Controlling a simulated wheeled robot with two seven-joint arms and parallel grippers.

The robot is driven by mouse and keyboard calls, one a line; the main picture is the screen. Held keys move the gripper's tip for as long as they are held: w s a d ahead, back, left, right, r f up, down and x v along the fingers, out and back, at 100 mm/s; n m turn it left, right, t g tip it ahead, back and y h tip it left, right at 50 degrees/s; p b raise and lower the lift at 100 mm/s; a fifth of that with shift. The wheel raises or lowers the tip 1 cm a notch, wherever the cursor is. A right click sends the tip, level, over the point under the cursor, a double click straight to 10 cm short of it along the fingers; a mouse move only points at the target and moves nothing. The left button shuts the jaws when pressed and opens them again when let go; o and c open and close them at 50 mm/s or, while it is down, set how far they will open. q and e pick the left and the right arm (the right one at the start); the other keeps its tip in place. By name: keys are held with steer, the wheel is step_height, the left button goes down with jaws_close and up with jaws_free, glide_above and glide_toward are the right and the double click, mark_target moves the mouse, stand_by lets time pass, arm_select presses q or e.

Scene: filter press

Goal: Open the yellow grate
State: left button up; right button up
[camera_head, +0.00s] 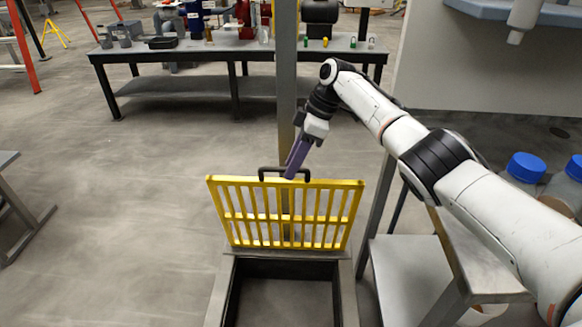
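The yellow grate (243,213) stands raised, close to upright, at the far edge of a dark rectangular pit frame (219,291). A dark handle (268,170) sits on its top edge. My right gripper (291,174) reaches in from the right, with its purple fingers pointing down at the handle. The fingertips overlap the handle in the picture. I cannot tell whether they are shut on it or only touch it. My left gripper is out of view.
A grey post (287,80) stands behind the grate. A dark workbench (180,53) with bottles and tools is farther back. A grey stand (402,278) and blue-capped containers (526,167) are at the right.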

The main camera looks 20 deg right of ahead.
steer(key=w+p+v, duration=0.1)
steer(key=v, duration=0.7)
steer(key=shift+s+r, duration=0.2)
steer(key=shift+s, duration=0.3)
steer(key=shift+d, duration=0.1)
